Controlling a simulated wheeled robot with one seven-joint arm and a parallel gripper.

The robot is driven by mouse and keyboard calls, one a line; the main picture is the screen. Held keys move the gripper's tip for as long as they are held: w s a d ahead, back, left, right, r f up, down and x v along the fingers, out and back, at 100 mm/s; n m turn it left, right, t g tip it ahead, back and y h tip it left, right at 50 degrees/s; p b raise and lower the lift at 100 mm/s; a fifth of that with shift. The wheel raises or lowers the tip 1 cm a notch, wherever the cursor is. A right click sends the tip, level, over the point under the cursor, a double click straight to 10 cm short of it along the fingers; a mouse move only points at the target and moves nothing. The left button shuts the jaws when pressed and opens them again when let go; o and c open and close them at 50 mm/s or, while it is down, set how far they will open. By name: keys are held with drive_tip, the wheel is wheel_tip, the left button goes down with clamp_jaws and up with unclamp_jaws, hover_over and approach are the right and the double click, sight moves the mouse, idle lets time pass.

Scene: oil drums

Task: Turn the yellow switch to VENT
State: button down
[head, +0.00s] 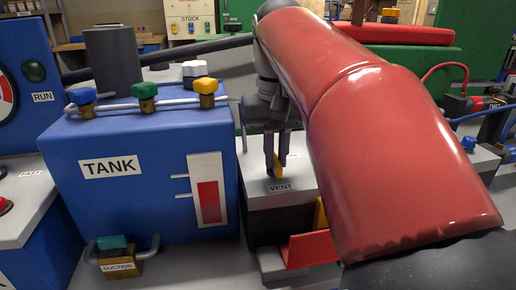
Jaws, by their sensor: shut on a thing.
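The yellow switch (279,172) stands on the grey top of a low box (256,196), just behind a label reading VENT (281,188). Only a narrow strip of the switch shows. My gripper (276,168) points down from above, with its fingers on either side of the switch and shut on it. My red arm reaches across the right half of the head view and hides the right part of the box. Other labels on the box are mostly hidden, and the switch's exact pointing direction is hard to tell.
A blue TANK box (130,210) stands close on the left, with blue, green and yellow valves on top and a red gauge (208,190). A SUCTION valve (117,255) sticks out low in front. A red tray-like part (310,250) sits below the switch box.

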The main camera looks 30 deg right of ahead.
sight(276, 159)
drive_tip(key=c, duration=1.5)
unclamp_jaws()
drive_tip(key=shift+r, duration=3.9)
drive_tip(key=shift+s, duration=0.1)
